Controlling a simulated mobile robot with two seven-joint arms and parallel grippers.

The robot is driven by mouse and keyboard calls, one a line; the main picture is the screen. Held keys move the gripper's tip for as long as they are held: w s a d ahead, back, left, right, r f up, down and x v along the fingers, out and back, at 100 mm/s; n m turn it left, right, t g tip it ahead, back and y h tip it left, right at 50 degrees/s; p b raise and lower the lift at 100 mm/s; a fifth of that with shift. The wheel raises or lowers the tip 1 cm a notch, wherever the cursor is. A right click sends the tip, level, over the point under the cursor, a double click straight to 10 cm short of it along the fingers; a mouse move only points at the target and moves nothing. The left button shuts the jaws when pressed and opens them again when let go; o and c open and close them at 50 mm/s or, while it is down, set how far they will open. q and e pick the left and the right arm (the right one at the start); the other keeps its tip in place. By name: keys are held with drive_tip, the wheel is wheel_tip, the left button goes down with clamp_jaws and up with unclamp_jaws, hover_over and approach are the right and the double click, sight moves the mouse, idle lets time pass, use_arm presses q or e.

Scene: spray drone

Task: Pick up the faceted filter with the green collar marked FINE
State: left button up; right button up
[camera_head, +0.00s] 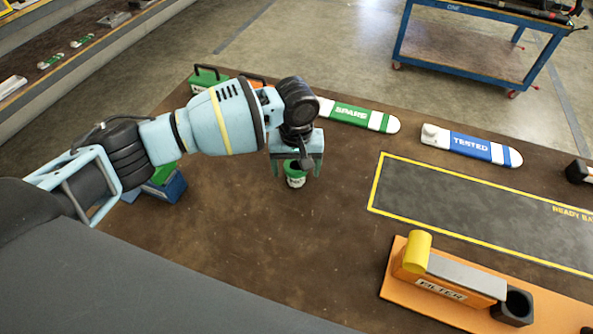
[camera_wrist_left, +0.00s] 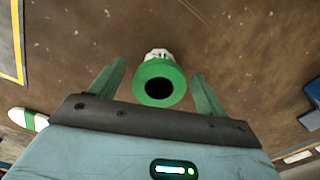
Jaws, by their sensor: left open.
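The filter (camera_head: 295,173) stands on the brown table below my left gripper. It has a green collar and a white lower body with a small label I cannot read in full. The left wrist view shows the filter's green ring (camera_wrist_left: 159,83) and dark opening from above, with part of its pale faceted body behind. My left gripper (camera_head: 297,167) is open, its two fingers on either side of the filter. In the left wrist view a gap shows between each finger (camera_wrist_left: 157,88) and the collar. My right gripper is not in view.
An orange base with a FILTER block (camera_head: 440,290) and dark cup (camera_head: 514,307) is at the front right. A yellow-outlined dark mat (camera_head: 470,205) lies right. SPARE (camera_head: 352,114) and TESTED (camera_head: 470,146) pieces lie behind. A blue and green box (camera_head: 165,185) is left.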

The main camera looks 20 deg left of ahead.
sight(297, 166)
use_arm(q)
drive_tip(key=shift+c, duration=0.5)
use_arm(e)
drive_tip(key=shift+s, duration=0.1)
use_arm(q)
drive_tip(key=c, duration=1)
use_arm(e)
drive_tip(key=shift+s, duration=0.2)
use_arm(q)
drive_tip(key=shift+o, duration=0.2)
drive_tip(key=shift+r, duration=0.15)
drive_tip(key=shift+r, duration=0.65)
wheel_tip(297, 166, up, 2)
drive_tip(key=shift+d+r+p, duration=0.1)
drive_tip(key=shift+r+p, duration=0.05)
drive_tip(key=shift+p, duration=0.15)
drive_tip(key=s+d+r, duration=0.1)
drive_tip(key=s+d, duration=0.7)
drive_tip(key=d, duration=0.5)
drive_tip(key=shift+s+d+p, duration=0.25)
drive_tip(key=shift+p, duration=0.15)
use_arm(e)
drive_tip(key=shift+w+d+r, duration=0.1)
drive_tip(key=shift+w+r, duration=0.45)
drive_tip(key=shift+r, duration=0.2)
